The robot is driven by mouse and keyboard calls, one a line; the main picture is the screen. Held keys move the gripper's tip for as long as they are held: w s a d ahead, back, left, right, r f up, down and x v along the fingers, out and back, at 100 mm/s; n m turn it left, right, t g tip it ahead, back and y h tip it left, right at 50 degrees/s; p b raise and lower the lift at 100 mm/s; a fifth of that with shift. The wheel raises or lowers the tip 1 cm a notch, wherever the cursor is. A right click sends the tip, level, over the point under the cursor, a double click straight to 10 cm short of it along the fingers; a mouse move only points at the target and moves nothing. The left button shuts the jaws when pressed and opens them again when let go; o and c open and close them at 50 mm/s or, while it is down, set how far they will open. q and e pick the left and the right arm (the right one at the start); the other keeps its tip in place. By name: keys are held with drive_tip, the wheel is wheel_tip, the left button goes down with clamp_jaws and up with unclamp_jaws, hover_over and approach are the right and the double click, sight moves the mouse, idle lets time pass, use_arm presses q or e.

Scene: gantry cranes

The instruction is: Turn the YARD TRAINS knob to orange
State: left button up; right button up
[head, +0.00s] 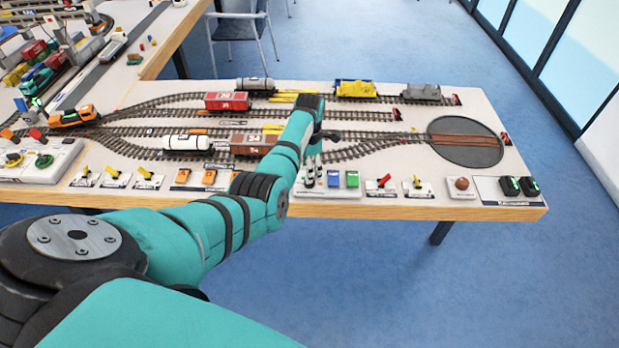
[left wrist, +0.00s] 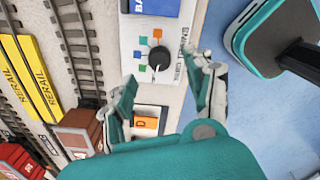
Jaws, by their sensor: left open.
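The YARD TRAINS knob (left wrist: 158,57) is a round black knob on a white panel (left wrist: 178,80) in the left wrist view. Small blue, orange, teal and green squares lie along one side of it. A small pale mark shows near its lower edge; I cannot read its setting surely. My left gripper (left wrist: 165,90) is open, its fingers apart and just below the knob in that view, not closed on it. My right gripper is not in view.
Orange switches (head: 183,176) sit left of my gripper; blue (head: 333,178) and green (head: 352,179) blocks sit right of it. Model tracks with wagons, such as a red wagon (head: 227,101), lie behind. A round turntable (head: 465,148) is at right.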

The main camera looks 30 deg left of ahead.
use_arm(q)
wheel_tip(320, 180, down, 5)
drive_tip(key=shift+b, duration=0.5)
clamp_jaws()
